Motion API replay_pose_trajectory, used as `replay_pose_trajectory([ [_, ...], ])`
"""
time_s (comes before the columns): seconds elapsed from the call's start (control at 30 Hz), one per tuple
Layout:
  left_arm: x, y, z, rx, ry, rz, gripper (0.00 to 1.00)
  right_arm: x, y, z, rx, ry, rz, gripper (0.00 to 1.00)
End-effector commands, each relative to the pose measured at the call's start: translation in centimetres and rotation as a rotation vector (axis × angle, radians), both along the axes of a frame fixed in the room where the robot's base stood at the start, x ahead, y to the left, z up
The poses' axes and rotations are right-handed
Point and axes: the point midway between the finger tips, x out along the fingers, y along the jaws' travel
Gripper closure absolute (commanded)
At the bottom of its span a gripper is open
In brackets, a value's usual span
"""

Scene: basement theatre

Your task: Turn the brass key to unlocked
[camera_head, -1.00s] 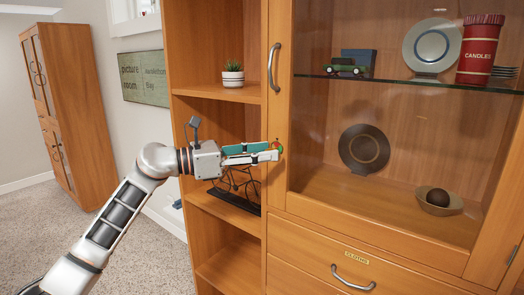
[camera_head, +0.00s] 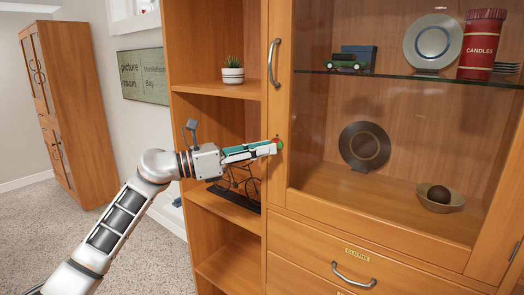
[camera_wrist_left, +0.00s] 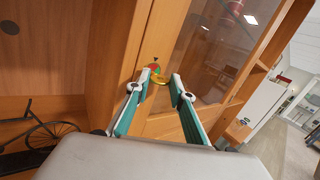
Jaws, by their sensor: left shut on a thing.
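The brass key (camera_wrist_left: 160,80) shows as a gold piece between my left fingertips in the wrist view, at a small red and green marker (camera_wrist_left: 154,69) on the cabinet's door frame. In the head view the marker (camera_head: 279,144) shows just past the fingertips, and the key is mostly hidden behind them. My left gripper (camera_head: 271,148) is shut on the key, its fingers reaching to the door frame from the left. It also shows in the wrist view (camera_wrist_left: 163,82). I cannot tell the key's exact angle. My right gripper is in neither view.
The glass-fronted cabinet door (camera_head: 310,150) has a metal handle (camera_head: 274,66) above the gripper. Open shelves to its left hold a potted plant (camera_head: 232,75) and a bicycle model (camera_head: 240,185), close to my arm. A labelled drawer (camera_head: 320,262) lies below. Carpet at left is clear.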

Motion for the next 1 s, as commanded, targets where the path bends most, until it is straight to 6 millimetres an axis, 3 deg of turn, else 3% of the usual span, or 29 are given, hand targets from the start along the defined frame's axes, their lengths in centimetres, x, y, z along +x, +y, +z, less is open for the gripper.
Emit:
replay_pose_trajectory([
  [0.4, -0.1, -0.1, -0.6, -0.308, 0.223, 0.000, 0.99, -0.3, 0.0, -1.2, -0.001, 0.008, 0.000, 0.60],
  [1.0, -0.4, -0.5, -0.9, -0.771, 0.560, 0.001, 0.99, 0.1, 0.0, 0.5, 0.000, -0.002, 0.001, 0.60],
])
